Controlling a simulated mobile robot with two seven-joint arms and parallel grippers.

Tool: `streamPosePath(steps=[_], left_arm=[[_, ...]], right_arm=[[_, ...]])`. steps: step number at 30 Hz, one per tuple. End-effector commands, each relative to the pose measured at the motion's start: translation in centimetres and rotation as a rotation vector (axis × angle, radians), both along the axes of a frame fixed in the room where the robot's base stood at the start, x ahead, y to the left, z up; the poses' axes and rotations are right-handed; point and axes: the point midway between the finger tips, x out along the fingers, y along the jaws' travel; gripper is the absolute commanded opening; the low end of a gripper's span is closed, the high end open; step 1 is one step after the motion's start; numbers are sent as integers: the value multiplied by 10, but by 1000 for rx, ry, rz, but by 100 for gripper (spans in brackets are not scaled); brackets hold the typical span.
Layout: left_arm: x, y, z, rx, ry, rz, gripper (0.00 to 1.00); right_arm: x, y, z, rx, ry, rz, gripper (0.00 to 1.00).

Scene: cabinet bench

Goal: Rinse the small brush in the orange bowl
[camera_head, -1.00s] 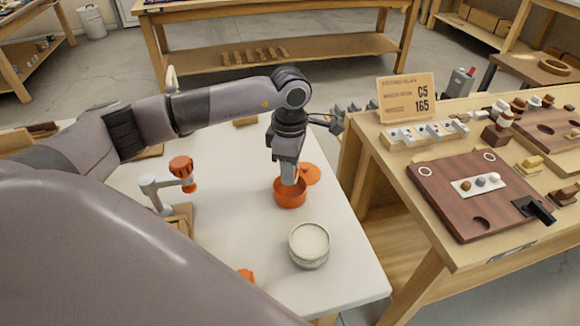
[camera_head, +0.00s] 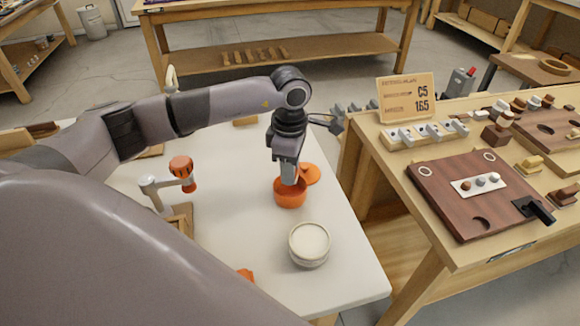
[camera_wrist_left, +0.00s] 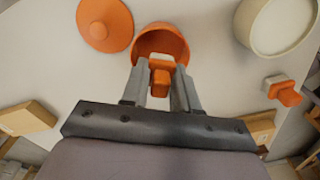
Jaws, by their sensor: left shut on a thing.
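The orange bowl (camera_head: 289,198) stands on the white table near its right edge. It also shows in the wrist view (camera_wrist_left: 172,38). My left gripper (camera_head: 289,178) points down over the bowl, its fingertips at or just inside the rim. In the wrist view my left gripper (camera_wrist_left: 160,80) is shut on a small orange piece with a pale part, which looks like the small brush (camera_wrist_left: 160,76). The brush's far end is at the bowl's opening. Whether it touches the bowl's inside is hidden. My right gripper is not in view.
An orange lid-like disc (camera_head: 312,174) lies just behind the bowl. A round cream container (camera_head: 310,245) stands in front. A white-and-orange tool (camera_head: 180,172) stands left. A small orange piece (camera_head: 245,275) lies near the front. A wooden bench (camera_head: 440,255) stands right.

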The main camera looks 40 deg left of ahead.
Motion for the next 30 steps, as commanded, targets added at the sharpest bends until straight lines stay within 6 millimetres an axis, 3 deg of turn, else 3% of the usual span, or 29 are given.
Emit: streamPosePath(steps=[8, 21, 30], left_arm=[[0, 0, 6, 0, -1, 0, 1], [0, 0, 40, 0, -1, 0, 1], [0, 0, 40, 0, 0, 0, 1]], right_arm=[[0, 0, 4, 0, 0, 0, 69], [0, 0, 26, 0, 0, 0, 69], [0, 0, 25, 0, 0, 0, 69]])
